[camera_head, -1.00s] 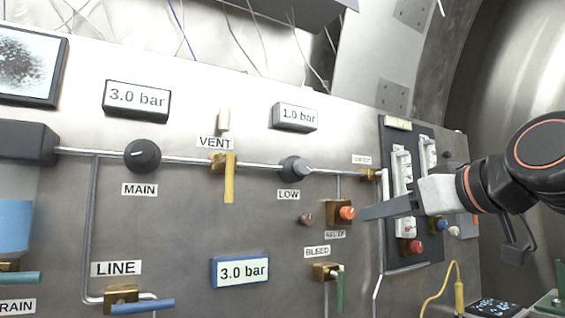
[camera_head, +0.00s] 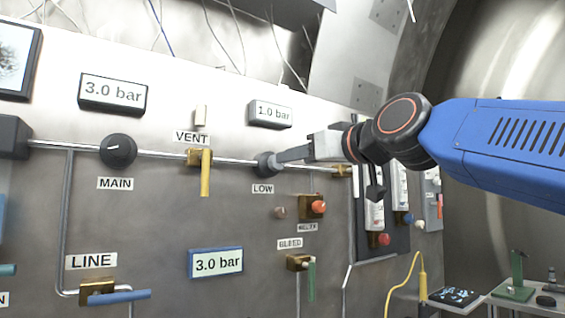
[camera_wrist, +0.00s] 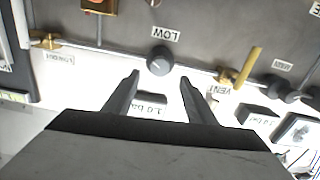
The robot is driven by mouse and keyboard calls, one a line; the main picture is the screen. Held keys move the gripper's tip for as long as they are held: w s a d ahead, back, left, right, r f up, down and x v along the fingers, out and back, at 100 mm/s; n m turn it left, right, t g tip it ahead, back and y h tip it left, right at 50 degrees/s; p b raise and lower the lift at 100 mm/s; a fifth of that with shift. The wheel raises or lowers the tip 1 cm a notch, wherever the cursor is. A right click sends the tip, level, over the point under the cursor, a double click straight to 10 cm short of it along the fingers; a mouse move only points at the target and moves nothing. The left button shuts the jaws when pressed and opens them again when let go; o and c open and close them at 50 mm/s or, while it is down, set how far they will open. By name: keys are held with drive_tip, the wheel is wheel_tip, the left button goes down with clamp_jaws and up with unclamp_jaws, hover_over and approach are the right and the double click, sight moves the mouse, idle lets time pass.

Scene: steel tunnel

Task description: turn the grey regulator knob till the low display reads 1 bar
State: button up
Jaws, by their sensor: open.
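The grey regulator knob (camera_head: 266,163) sits on the pipe above the LOW label (camera_head: 262,188). It also shows in the wrist view (camera_wrist: 160,60), just beyond the fingertips. The low display (camera_head: 270,114) above the knob reads 1.0 bar. My gripper (camera_head: 281,156) is at the knob's right side in the head view, its fingers pointing at it. In the wrist view my gripper (camera_wrist: 163,85) is open and empty, with the knob centred ahead between its two fingers. Whether a fingertip touches the knob I cannot tell.
The black MAIN knob (camera_head: 118,151) and yellow VENT lever (camera_head: 206,172) are to the left. The red-orange button (camera_head: 318,207) and green BLEED lever (camera_head: 311,281) are below right. Displays at upper left (camera_head: 112,93) and lower middle (camera_head: 216,262) read 3.0 bar.

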sight(272, 165)
drive_tip(key=x, duration=0.7)
drive_tip(key=c, duration=1)
